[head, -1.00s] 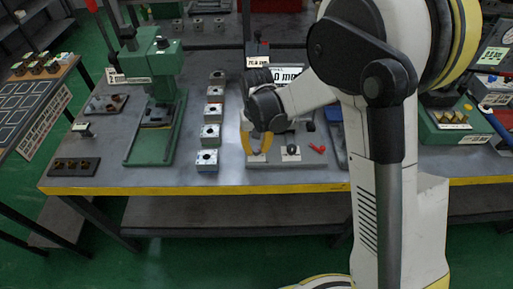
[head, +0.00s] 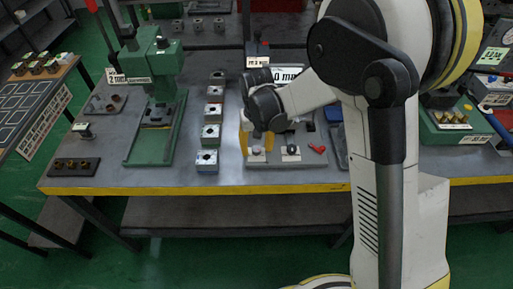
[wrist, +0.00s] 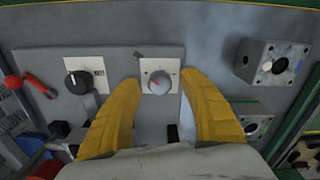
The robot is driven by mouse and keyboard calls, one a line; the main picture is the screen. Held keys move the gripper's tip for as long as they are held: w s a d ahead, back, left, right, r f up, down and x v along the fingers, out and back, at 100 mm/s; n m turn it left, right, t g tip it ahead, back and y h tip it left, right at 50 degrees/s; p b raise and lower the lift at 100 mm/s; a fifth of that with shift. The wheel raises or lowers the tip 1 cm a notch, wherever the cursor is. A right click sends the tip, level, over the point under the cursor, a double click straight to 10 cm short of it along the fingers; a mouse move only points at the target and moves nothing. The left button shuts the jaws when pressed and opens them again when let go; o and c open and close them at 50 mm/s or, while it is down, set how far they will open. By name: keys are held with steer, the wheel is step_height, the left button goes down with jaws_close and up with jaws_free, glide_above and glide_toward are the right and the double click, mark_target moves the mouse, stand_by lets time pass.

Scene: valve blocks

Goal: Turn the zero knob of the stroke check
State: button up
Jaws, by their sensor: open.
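The stroke check is a grey panel (wrist: 110,62) with two knobs on white plates; it also shows in the head view (head: 283,161). I cannot tell from the lettering which is the zero knob. My gripper (wrist: 159,82) is open, its yellow fingers on either side of the grey knob with gaps showing. In the head view my gripper (head: 257,145) points down over the panel's left knob.
Several metal valve blocks (head: 207,158) stand in a row left of the panel. A red lever (head: 317,148) lies right of the black knob. A green press (head: 155,100) stands farther left. The bench's yellow front edge (head: 200,189) is close by.

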mark_target(258, 149)
step_height(258, 149, up, 12)
stand_by(0.4)
stand_by(0.3)
steer(key=s+d+r+t, duration=0.4)
steer(key=s+d+r, duration=0.4)
steer(key=s+d, duration=0.15)
steer(key=s+d+m+t, duration=0.1)
steer(key=s+d+t, duration=0.2)
steer(key=s+d, duration=0.3)
steer(key=s, duration=0.2)
steer(key=shift+s+f+m, duration=0.15)
steer(key=shift+s+m, duration=0.15)
steer(key=shift+m, duration=0.1)
